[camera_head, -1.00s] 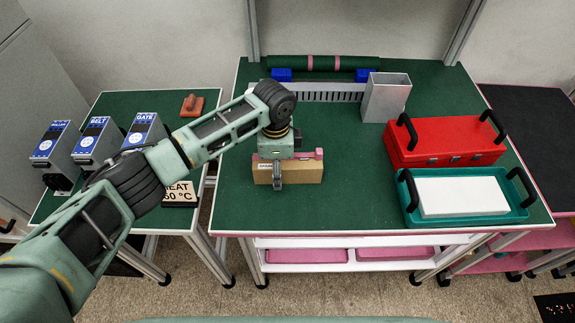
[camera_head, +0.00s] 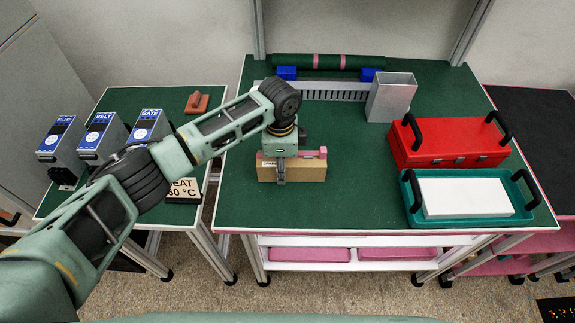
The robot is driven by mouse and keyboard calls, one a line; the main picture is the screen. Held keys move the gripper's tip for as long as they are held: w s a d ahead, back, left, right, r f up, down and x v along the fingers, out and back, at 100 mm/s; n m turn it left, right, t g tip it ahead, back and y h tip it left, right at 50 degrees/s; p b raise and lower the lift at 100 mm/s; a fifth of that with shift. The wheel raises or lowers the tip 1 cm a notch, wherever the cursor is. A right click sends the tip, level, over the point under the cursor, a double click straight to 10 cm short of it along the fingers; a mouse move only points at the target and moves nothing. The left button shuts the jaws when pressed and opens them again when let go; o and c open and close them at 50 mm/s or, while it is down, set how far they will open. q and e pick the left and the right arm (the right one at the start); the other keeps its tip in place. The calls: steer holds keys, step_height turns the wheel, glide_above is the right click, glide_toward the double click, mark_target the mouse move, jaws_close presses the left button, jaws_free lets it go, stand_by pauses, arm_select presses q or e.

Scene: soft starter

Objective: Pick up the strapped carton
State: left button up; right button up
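The strapped carton (camera_head: 308,174) is a small brown box with a pink strap or bar along its top and a small white label at its upper left. It sits on the green top of the middle table, near the front left. My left gripper (camera_head: 281,178) points down over the carton's left half. One dark finger shows against the carton's front face. The other finger is hidden behind the gripper body and carton, so I cannot tell whether it grips. My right gripper is not in view.
A red case (camera_head: 448,142) and a teal tray (camera_head: 527,212) holding a white block stand at the right. A grey metal bin (camera_head: 390,98) and a green roll (camera_head: 330,62) are at the back. Green surface right of the carton is clear.

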arm_select(q)
steer(key=shift+r, duration=0.1)
step_height(320, 180, up, 4)
steer(key=shift+d+b, duration=0.15)
steer(key=shift+b, duration=0.6)
steer(key=s+d+r+b, duration=0.2)
steer(key=s+d+r, duration=0.3)
steer(key=d, duration=0.5)
steer(key=shift+s+r, duration=0.3)
steer(key=shift+r, duration=0.65)
steer(key=shift+w+a, duration=0.1)
steer(key=shift+w+a+p, duration=0.4)
steer(key=shift+w+a, duration=0.05)
steer(key=shift+a, duration=0.4)
steer(key=shift+w+a+p, duration=0.35)
steer(key=shift+w+a, duration=0.1)
steer(key=shift+a, duration=0.45)
steer(key=shift+w+a+p, duration=0.4)
steer(key=shift+w+a, duration=0.05)
steer(key=shift+a, duration=0.4)
steer(key=shift+w+a+p, duration=0.3)
steer(key=shift+w+a, duration=0.15)
steer(key=shift+a, duration=0.4)
steer(key=shift+w+a+p, duration=0.3)
steer(key=shift+w+a, duration=0.15)
steer(key=shift+a, duration=0.35)
steer(key=shift+w+a+p, duration=0.3)
steer(key=shift+w+a, duration=0.15)
steer(key=shift+a, duration=0.4)
steer(key=shift+f, duration=0.15)
